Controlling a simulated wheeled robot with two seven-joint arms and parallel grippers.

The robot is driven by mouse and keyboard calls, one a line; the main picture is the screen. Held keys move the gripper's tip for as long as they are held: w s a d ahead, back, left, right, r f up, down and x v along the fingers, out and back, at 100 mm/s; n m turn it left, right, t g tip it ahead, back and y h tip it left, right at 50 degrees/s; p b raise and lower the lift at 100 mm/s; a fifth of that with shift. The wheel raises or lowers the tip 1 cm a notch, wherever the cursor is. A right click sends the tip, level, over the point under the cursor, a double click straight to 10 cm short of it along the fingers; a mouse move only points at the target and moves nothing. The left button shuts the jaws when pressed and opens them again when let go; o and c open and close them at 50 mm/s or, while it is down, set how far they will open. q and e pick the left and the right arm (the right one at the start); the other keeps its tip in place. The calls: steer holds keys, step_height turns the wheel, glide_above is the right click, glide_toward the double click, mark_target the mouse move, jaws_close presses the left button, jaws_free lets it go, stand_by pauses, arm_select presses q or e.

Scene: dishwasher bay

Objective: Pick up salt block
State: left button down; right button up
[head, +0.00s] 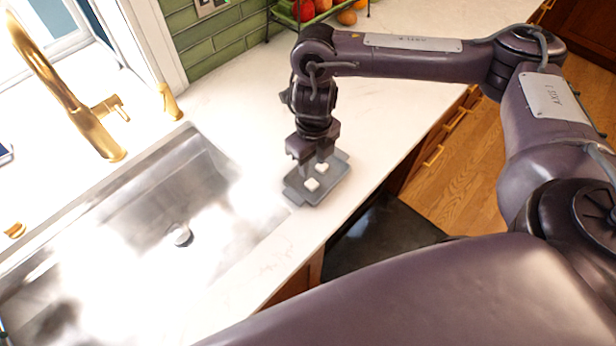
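Two small white salt blocks lie on a small grey tray (331,181) on the white counter. The nearer block (311,184) sits towards the tray's lower left, and the farther block (322,167) lies close under my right gripper. My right gripper (316,163) points down over the far part of the tray, its fingers apart. I cannot tell whether a finger touches the farther block. My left gripper is out of the picture.
A steel sink (150,225) lies left of the tray, with a gold faucet (75,105) behind it. A rack of fruit (310,12) stands at the back. The counter's front edge runs close to the tray's right.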

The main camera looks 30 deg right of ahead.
mark_target(312, 183)
step_height(312, 183, down, 2)
steer(key=shift+s+f, duration=0.1)
steer(key=shift+s, duration=0.05)
steer(key=shift+a+f+b, duration=0.1)
steer(key=shift+f+b, duration=0.4)
steer(key=shift+f, duration=2.1)
steer(key=c, duration=0.7)
steer(key=shift+r, duration=0.1)
steer(key=shift+c, duration=0.2)
